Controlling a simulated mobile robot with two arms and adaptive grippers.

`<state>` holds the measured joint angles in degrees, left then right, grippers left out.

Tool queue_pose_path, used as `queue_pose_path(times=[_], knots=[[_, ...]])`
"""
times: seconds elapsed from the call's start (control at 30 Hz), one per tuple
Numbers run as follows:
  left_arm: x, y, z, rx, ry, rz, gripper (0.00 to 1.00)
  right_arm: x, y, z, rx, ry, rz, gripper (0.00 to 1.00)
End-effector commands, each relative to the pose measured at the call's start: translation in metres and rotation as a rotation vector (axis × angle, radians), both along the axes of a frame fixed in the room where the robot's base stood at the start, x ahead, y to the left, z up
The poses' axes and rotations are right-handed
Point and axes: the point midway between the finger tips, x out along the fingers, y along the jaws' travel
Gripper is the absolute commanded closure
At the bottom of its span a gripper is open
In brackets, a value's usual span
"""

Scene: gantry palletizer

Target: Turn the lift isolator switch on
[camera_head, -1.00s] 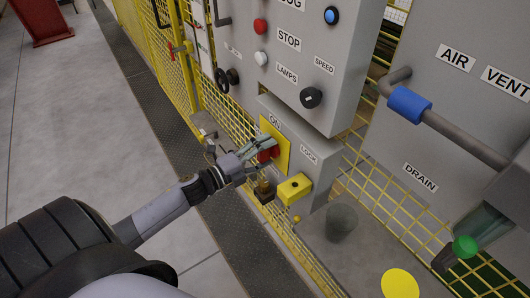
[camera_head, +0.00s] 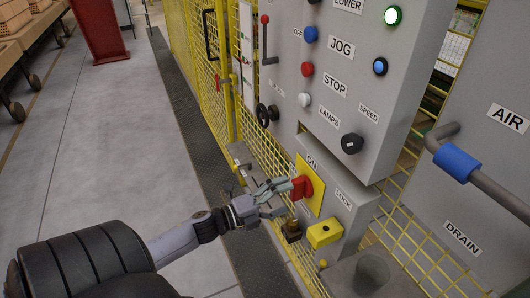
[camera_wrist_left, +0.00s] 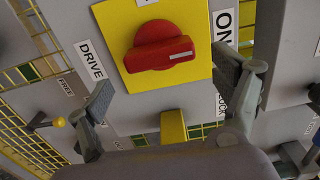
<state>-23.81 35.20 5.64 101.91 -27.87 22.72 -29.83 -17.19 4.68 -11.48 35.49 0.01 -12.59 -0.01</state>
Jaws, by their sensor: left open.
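The isolator switch is a red rotary knob (camera_head: 301,187) on a yellow plate (camera_head: 316,198), on the lower grey box below the main panel. In the left wrist view the red knob (camera_wrist_left: 160,46) has its white mark at the right end, on the side of the ON label (camera_wrist_left: 224,26). A DRIVE label (camera_wrist_left: 90,60) is on the opposite side. My left gripper (camera_head: 284,199) is open just in front of the knob. In the wrist view its fingers (camera_wrist_left: 176,92) are spread wide with nothing between them, apart from the knob. My right gripper is not in view.
A yellow padlock-like block (camera_head: 324,234) sits just below the switch by the LOCK label. The main panel (camera_head: 335,100) above carries buttons, a black speed knob (camera_head: 352,143) and a lit green lamp (camera_head: 392,16).

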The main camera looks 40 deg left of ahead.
Motion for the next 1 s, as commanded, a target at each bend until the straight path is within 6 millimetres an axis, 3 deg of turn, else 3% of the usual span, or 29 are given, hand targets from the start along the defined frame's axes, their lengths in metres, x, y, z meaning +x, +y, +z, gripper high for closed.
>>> queue_pose_path(times=[0.2,0.4,1.0], knots=[[-0.043,0.017,-0.001,0.001,0.003,0.001,0.13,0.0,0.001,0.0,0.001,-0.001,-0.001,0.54],[-0.063,0.026,0.0,-0.001,0.0,0.0,0.13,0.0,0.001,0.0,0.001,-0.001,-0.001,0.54],[-0.066,0.027,0.0,0.001,0.0,0.0,0.13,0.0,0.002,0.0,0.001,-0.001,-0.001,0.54]])
